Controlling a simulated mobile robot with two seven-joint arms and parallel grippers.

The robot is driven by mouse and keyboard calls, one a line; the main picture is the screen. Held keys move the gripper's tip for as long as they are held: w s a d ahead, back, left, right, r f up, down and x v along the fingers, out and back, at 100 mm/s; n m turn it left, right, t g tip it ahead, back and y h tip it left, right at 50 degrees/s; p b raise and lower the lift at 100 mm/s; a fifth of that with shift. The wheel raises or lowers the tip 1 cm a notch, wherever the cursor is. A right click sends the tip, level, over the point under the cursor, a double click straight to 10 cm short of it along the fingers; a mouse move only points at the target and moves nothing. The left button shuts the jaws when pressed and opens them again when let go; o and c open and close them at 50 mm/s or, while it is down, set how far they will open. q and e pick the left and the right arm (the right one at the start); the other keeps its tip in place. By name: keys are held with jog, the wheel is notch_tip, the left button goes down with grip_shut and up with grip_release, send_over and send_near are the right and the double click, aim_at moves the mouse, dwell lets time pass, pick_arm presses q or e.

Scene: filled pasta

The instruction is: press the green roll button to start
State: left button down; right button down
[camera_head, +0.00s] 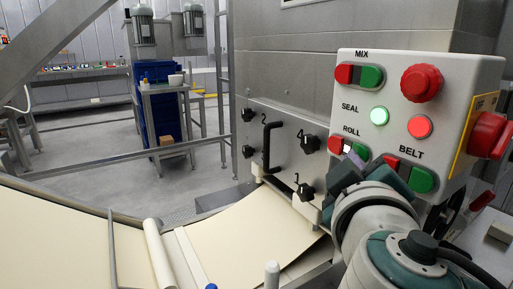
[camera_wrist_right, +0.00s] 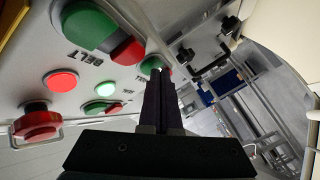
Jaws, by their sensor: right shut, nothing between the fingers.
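The green roll button (camera_head: 361,151) is the right half of the red and green pair under the ROLL label on the light grey control box (camera_head: 460,75). Its red half (camera_head: 336,143) is beside it on the left. My right gripper (camera_head: 354,160) is shut and empty, with its fingertips right at the green roll button and hiding part of it. In the right wrist view, the closed fingertips (camera_wrist_right: 154,76) lie just over the green roll button (camera_wrist_right: 150,65). I cannot tell whether they touch it. My left gripper is not in view.
The red and green belt buttons (camera_head: 421,180) are close below right of my gripper. Above are the mix buttons (camera_head: 370,76), a lit green seal light (camera_head: 379,116), a lit red light (camera_head: 419,126) and a red knob (camera_head: 421,82). A pasta sheet (camera_head: 60,235) runs at lower left.

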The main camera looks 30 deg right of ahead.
dwell(0.4)
jog(key=shift+s+a, duration=0.1)
jog(key=shift+a, duration=0.65)
jog(key=a+b, duration=0.1)
jog(key=a, duration=0.4)
jog(key=shift+s, duration=0.2)
dwell(0.5)
